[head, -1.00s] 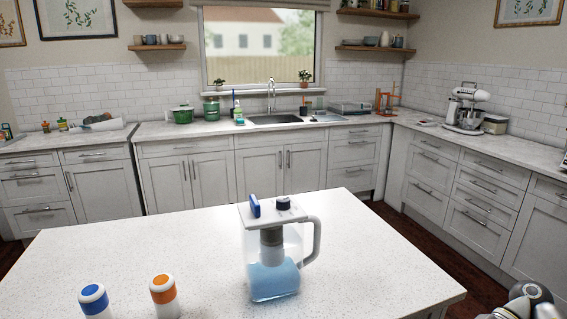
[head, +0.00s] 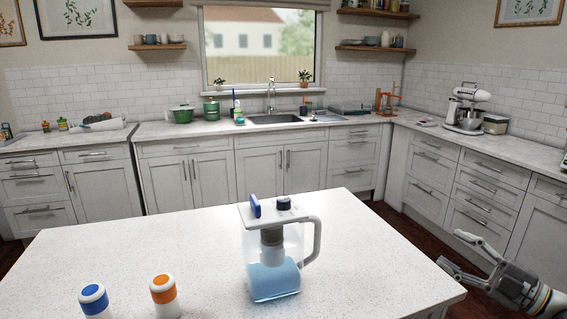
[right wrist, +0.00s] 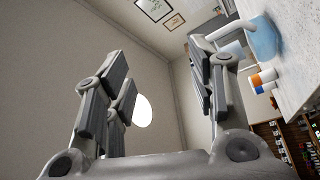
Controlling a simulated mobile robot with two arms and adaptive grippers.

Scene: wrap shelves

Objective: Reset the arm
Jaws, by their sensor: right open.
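My right gripper (head: 447,250) is in the head view at the lower right, off the right edge of the island and apart from everything on it. Its fingers are spread and empty. In the right wrist view the open fingers (right wrist: 165,90) frame only wall and ceiling. A clear water pitcher (head: 272,250) with blue liquid, a white lid and a handle on its right stands upright on the island (head: 380,240). The pitcher also shows tilted at the top right of the right wrist view (right wrist: 262,38). My left gripper is in neither view.
A blue-capped container (head: 94,300) and an orange-capped one (head: 164,294) stand at the island's front left. The island's right side is bare. Counters with a sink (head: 275,120) and a stand mixer (head: 466,110) line the walls behind.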

